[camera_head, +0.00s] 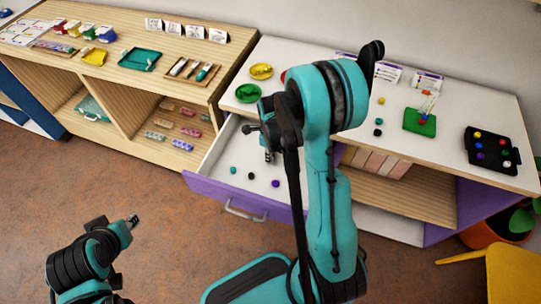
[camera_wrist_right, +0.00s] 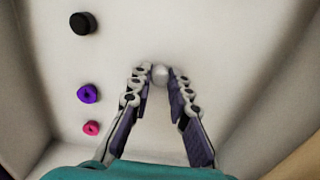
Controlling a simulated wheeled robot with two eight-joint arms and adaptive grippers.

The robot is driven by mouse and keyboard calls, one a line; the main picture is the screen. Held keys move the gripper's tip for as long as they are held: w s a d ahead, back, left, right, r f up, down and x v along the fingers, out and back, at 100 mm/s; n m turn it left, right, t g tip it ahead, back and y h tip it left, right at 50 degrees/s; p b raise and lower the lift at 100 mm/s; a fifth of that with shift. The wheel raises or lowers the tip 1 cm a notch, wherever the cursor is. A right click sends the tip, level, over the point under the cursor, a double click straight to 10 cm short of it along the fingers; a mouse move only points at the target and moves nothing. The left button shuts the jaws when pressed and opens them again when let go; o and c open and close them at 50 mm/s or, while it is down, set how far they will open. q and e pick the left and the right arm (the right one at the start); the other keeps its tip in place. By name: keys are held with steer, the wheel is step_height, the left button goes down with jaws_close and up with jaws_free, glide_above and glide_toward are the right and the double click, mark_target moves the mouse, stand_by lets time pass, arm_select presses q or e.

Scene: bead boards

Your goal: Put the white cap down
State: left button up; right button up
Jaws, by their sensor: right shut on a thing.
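The white cap (camera_wrist_right: 160,74) is a small round piece between the fingertips of my right gripper (camera_wrist_right: 160,80) in the right wrist view. My right gripper is shut on it, low over the pale floor of the open drawer. I cannot tell whether the cap touches that floor. In the head view my right gripper (camera_head: 268,157) reaches down into the drawer (camera_head: 225,185); my arm hides part of it and I cannot make out the cap there. My left gripper (camera_head: 133,222) is over the brown floor, away from the furniture, and its jaws are too small to read.
In the drawer lie a black cap (camera_wrist_right: 83,23), a purple one (camera_wrist_right: 90,93) and a pink one (camera_wrist_right: 91,128), left of the gripper. A teal cap (camera_head: 233,170) also lies there. A green dish (camera_head: 248,93) and a black tray (camera_head: 490,150) stand on the white top.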

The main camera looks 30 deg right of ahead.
steer(key=shift+f, duration=0.1)
steer(key=o, duration=0.3)
steer(key=shift+f, duration=0.1)
steer(key=o, duration=0.4)
step_height(320, 180, up, 12)
steer(key=p, duration=0.5)
steer(key=shift+s+a+r+n+t, duration=1.2)
steer(key=shift+s+a+r+n, duration=0.9)
steer(key=shift+n, duration=2.55)
steer(key=shift+s+a+r+n+t, duration=1.4)
steer(key=shift+r+n, duration=1.15)
steer(key=shift+n, duration=2.15)
steer(key=shift+s+a+r+n+t, duration=1)
steer(key=shift+s+a+r+n, duration=1.1)
steer(key=shift+n, duration=2.55)
